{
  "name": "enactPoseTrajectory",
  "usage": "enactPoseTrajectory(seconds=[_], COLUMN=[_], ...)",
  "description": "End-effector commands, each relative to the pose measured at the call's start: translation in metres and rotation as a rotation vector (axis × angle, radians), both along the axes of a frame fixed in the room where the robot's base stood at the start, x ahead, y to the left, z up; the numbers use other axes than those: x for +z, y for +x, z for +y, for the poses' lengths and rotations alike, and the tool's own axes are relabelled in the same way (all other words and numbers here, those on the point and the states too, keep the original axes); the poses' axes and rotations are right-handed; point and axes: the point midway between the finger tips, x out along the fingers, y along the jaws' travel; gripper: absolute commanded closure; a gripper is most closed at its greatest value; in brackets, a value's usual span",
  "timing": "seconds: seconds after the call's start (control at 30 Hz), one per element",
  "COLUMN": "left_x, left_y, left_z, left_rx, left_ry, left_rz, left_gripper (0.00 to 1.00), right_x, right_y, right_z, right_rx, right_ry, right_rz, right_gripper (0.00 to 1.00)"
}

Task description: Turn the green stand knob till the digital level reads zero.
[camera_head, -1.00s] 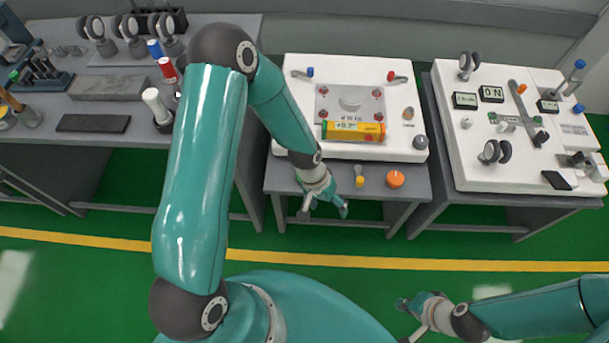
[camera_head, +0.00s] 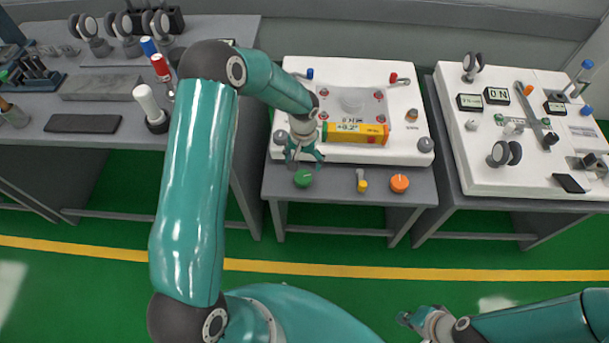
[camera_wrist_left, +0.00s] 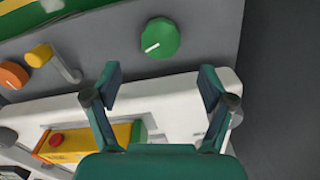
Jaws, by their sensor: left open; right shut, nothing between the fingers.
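The green knob (camera_head: 303,178) sits on the grey front ledge of the middle stand, left of a small yellow knob and an orange knob. It also shows in the left wrist view (camera_wrist_left: 160,37), with a white mark line, beyond the open fingertips. The yellow digital level (camera_head: 355,132) lies on the white stand top; its display seems to read about +0.2°. My left gripper (camera_head: 303,157) is open and empty, just behind and above the green knob, apart from it. It also shows in the left wrist view (camera_wrist_left: 160,75). My right gripper (camera_head: 412,318) is shut and empty, low over the floor.
The orange knob (camera_head: 399,183) and yellow knob (camera_head: 362,186) sit right of the green one. A grey round knob (camera_head: 425,145) stands at the white top's right corner. Benches with tools stand on both sides. The floor in front is free.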

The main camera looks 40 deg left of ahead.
Motion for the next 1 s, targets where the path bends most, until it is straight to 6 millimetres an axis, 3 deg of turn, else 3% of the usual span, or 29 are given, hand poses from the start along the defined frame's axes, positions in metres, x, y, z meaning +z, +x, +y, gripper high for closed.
enactPoseTrajectory(seconds=[0.2, 0.4, 0.83, 1.0], left_x=[-0.046, -0.071, -0.079, -0.079], left_y=[-0.001, 0.000, 0.000, 0.000], left_z=[0.000, 0.001, 0.001, 0.001], left_rx=[0.001, 0.002, 0.002, 0.002], left_ry=[-0.001, 0.000, -0.001, -0.001], left_rz=[0.003, 0.000, -0.001, -0.001], left_gripper=[0.18, 0.18, 0.18, 0.46], right_x=[-0.001, -0.002, -0.002, -0.002], right_y=[0.000, 0.000, 0.000, 0.000], right_z=[0.000, 0.000, 0.000, 0.000], right_rx=[0.000, 0.000, 0.000, 0.000], right_ry=[0.000, 0.000, 0.000, 0.000], right_rz=[0.000, 0.000, 0.000, 0.000], right_gripper=[1.00, 1.00, 1.00, 1.00])
